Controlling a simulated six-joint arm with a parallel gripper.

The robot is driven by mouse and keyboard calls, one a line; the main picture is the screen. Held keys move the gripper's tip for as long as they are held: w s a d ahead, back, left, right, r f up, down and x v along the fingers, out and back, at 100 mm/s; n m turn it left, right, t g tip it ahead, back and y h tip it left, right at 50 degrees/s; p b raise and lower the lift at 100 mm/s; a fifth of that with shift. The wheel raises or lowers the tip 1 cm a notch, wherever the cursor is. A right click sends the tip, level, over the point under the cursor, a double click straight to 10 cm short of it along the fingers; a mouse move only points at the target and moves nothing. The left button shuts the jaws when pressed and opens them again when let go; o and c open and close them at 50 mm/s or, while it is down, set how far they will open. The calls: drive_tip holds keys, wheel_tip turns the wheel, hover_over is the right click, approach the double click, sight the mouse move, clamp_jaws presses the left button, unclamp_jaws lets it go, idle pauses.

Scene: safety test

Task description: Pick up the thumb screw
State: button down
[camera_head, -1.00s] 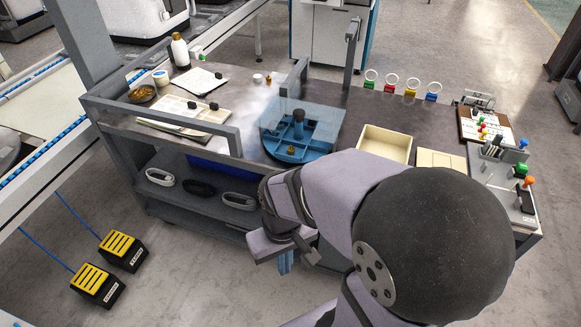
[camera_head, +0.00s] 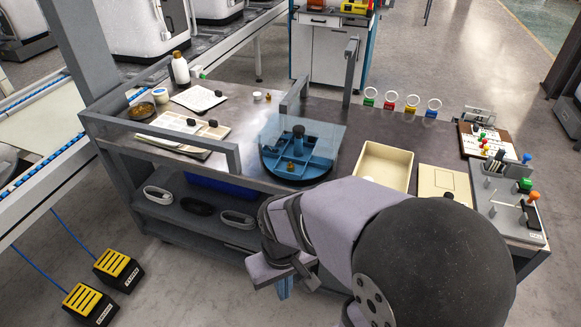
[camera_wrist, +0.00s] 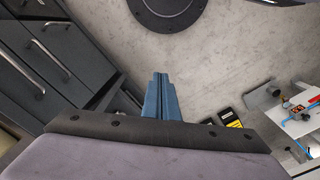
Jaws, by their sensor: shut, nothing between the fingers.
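A small brass-coloured piece (camera_head: 291,166) sits in a front compartment of a round blue divided tray (camera_head: 318,165) on the workbench. It may be the thumb screw, but it is too small to tell. A clear panel and a dark knob (camera_head: 298,131) are over the tray. My gripper (camera_head: 285,288) hangs in front of the bench, low and apart from the tray. In the wrist view its blue fingers (camera_wrist: 162,97) are shut together with nothing between them, above the floor.
A cream open bin (camera_head: 384,167) and a cream box (camera_head: 444,184) stand right of the tray. A grey frame (camera_head: 165,134) edges the bench's left front. Dark upright posts stand behind the tray. A dish of brass pieces (camera_head: 139,111) is at far left. Yellow pedals (camera_head: 117,266) lie on the floor.

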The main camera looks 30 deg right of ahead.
drive_tip(key=c, duration=2.4)
unclamp_jaws()
drive_tip(key=shift+c, duration=0.2)
drive_tip(key=o, duration=0.9)
